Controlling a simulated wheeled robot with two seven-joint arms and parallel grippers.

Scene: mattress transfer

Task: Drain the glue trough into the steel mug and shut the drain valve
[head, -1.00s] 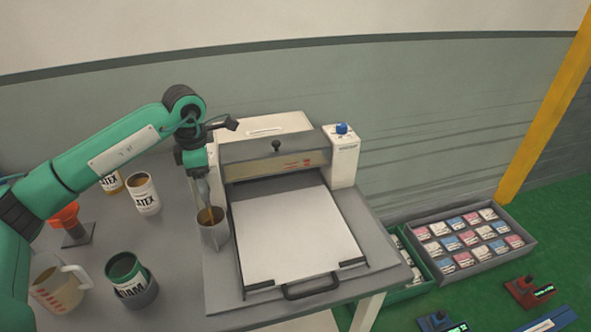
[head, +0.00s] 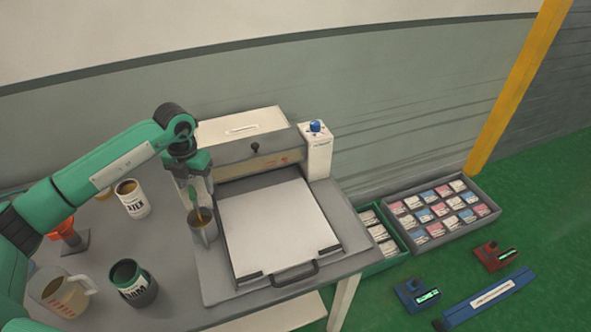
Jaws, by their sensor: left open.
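The glue machine (head: 244,128) stands on the table with a flat white panel in front. The steel mug (head: 203,231) stands at its left front corner, upright, with amber-brown glue visible inside. A small green part and a thin amber streak (head: 200,215) show just above the mug's mouth; the streak looks like glue running down. The drain valve itself is hard to make out under my arm. My left gripper (head: 198,181) is open, pointing down above the mug beside the machine's left side; its fingertips are partly hidden. My right gripper is not in view.
A latex can (head: 133,200), a green-rimmed can (head: 133,285), a jug (head: 62,298) and an orange-topped item (head: 66,231) stand on the left of the table (head: 100,235). Trays of packets (head: 440,238) and tools lie on the green floor at right.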

